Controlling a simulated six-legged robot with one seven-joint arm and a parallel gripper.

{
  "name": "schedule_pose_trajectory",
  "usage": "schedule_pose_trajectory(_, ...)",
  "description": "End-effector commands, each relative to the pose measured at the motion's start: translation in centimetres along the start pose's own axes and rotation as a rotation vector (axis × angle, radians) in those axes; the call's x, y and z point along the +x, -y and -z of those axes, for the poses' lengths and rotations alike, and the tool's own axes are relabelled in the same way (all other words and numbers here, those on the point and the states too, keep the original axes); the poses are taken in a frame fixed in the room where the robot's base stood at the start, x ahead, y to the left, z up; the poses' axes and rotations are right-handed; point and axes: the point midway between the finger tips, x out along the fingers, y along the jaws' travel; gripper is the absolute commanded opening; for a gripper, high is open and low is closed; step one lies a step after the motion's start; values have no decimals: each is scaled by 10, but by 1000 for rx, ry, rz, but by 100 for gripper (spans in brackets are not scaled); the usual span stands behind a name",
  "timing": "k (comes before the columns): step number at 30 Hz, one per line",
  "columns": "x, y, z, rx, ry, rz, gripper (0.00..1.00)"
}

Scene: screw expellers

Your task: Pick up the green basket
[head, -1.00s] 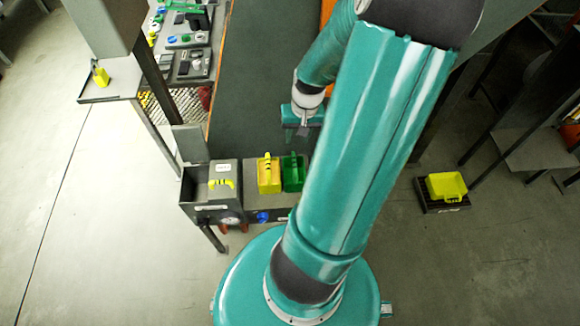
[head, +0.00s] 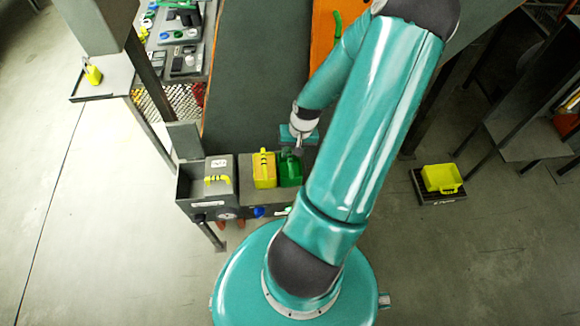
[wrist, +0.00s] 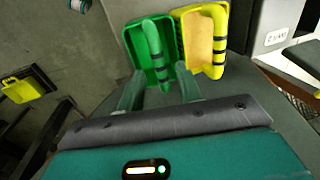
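The green basket (head: 290,172) stands on a grey ledge, just right of a yellow basket (head: 264,171). In the wrist view the green basket (wrist: 138,45) has a green handle with dark bands, and the yellow basket (wrist: 190,38) is beside it on the right. My gripper (wrist: 160,70) is open and empty, its two fingers apart and pointing toward the near end of the green basket. The handle's near end lies roughly between the fingertips; I cannot tell the height gap. In the head view my gripper (head: 298,150) is over the back of the green basket, partly covering it.
A grey box with a yellow handle (head: 218,180) stands left of the baskets. Another yellow basket (head: 440,178) sits on a dark base on the floor at the right. A shelf with parts (head: 180,50) is at the upper left.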

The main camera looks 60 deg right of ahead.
Motion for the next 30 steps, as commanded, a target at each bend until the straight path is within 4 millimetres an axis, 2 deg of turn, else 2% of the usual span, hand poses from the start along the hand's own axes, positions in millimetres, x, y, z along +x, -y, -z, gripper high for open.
schedule_pose_trajectory(6, 33, 1, -1, -2, 3, 1, 35)
schedule_pose_trajectory(15, 39, 0, -1, 0, 0, -1, 35)
schedule_pose_trajectory(21, 39, 0, -1, 0, 0, -1, 0)
schedule_pose_trajectory(30, 38, 0, -1, 0, 0, -1, 0)
